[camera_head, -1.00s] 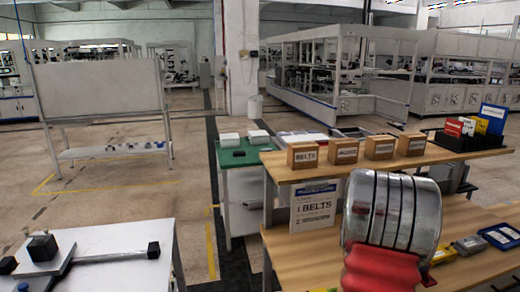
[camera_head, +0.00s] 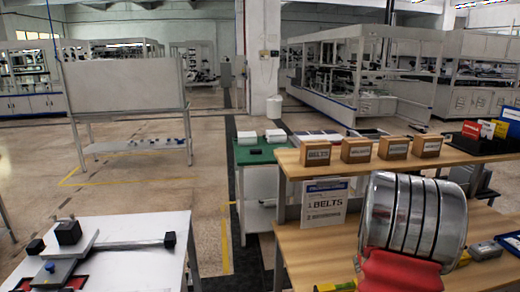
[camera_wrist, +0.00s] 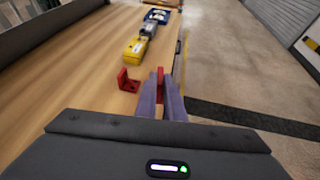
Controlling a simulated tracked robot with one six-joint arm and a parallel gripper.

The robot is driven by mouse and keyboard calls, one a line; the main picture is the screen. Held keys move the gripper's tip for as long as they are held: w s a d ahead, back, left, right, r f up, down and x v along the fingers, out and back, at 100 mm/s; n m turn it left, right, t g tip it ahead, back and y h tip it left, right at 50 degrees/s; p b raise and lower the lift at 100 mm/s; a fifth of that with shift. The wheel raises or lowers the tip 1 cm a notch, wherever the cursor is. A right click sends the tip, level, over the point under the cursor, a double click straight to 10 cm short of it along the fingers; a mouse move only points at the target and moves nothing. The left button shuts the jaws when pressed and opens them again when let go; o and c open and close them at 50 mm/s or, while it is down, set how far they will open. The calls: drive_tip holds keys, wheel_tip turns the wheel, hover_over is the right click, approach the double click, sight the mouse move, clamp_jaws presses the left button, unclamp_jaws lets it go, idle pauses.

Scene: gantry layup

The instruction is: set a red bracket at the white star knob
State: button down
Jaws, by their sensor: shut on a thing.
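In the wrist view my gripper (camera_wrist: 161,98) is shut on a red bracket (camera_wrist: 160,76), which shows as a narrow red piece between the fingertips. The gripper is over the edge of the wooden bench (camera_wrist: 92,72). A second red bracket (camera_wrist: 128,83), L-shaped, stands on the bench just left of the fingers, apart from them. I cannot make out a white star knob in either view. In the head view my gripper is hidden.
A white table (camera_head: 150,225) at lower left bears black blocks (camera_head: 68,232), a grey bar and red pieces. The bench holds a yellow box (camera_wrist: 135,48), a grey box (camera_wrist: 149,28) and a blue tray (camera_wrist: 157,15). Floor is open between white table and green-topped cabinet (camera_head: 250,153).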

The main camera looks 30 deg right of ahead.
drive_tip(key=w+a+n+t, duration=0.1)
drive_tip(key=w+a, duration=0.2)
drive_tip(key=w, duration=0.2)
drive_tip(key=w+a+n+t, duration=0.2)
drive_tip(key=w+a, duration=0.2)
drive_tip(key=w, duration=0.1)
drive_tip(key=w+a+n+t, duration=0.1)
drive_tip(key=w+a+t, duration=0.1)
drive_tip(key=w, duration=0.4)
drive_tip(key=shift+a+f+n, duration=0.1)
drive_tip(key=shift+a+n, duration=0.3)
drive_tip(key=shift+a, duration=0.3)
drive_tip(key=w+a+n+t+y, duration=0.25)
drive_tip(key=w+a, duration=0.35)
drive_tip(key=a, duration=0.4)
drive_tip(key=w+a+n+t+y, duration=0.1)
drive_tip(key=w+a+n+t, duration=0.2)
drive_tip(key=w+a, duration=0.45)
drive_tip(key=w+a+n+t+y, duration=0.1)
drive_tip(key=w+a+n+t, duration=0.3)
drive_tip(key=a, duration=0.8)
drive_tip(key=w+a+r+n+t+y, duration=0.1)
drive_tip(key=a+n+y, duration=0.1)
drive_tip(key=a, duration=0.8)
drive_tip(key=w+a+r+n+t+y, duration=0.1)
drive_tip(key=w+a+y, duration=0.1)
drive_tip(key=a, duration=0.8)
drive_tip(key=shift+w+n, duration=0.2)
drive_tip(key=shift+n, duration=0.15)
